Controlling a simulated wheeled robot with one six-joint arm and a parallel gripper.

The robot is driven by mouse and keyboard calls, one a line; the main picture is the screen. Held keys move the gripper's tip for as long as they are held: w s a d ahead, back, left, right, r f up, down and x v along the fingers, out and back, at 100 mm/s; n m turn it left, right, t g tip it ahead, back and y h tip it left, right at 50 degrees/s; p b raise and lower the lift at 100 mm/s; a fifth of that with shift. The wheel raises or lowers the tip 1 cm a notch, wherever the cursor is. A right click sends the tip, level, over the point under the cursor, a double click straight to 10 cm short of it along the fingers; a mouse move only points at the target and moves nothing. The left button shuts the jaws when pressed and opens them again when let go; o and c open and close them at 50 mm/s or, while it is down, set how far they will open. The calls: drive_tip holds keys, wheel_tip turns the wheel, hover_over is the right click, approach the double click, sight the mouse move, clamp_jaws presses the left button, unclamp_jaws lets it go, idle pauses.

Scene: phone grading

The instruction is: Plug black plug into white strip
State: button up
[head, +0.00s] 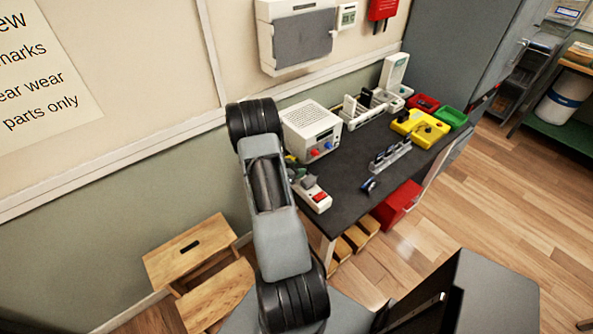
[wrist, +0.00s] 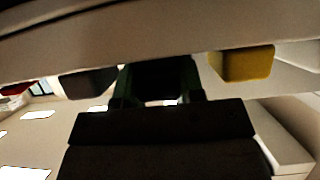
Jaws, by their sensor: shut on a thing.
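The white strip (head: 318,205) lies along the left front edge of the dark desk, with a red switch on its near end. In the wrist view a pale bar that looks like the strip (wrist: 130,58) crosses the top. My gripper (wrist: 160,88) has green fingers shut on a black block, apparently the black plug (wrist: 162,76), against that bar. A dark grey block (wrist: 88,82) and a yellow block (wrist: 246,64) sit along the bar on either side. In the head view my arm largely hides the gripper and plug; how deep the plug sits cannot be told.
A white power supply (head: 312,128) stands behind the strip. A rack (head: 390,157), a yellow case (head: 420,127), a red bin (head: 423,103) and a green bin (head: 451,117) are farther right. The desk's middle (head: 350,168) is clear. A wooden step stool (head: 190,250) stands left.

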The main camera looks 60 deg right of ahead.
drive_tip(key=o, duration=0.7)
drive_tip(key=shift+a+f, duration=0.1)
drive_tip(key=shift+f, duration=0.2)
drive_tip(key=o, duration=0.4)
drive_tip(key=shift+s+f, duration=0.1)
drive_tip(key=shift+f, duration=0.1)
drive_tip(key=shift+a, duration=0.1)
drive_tip(key=v, duration=0.9)
drive_tip(key=r+b+v, duration=0.1)
drive_tip(key=v, duration=0.4)
drive_tip(key=shift+w+d, duration=0.35)
drive_tip(key=shift+w, duration=0.05)
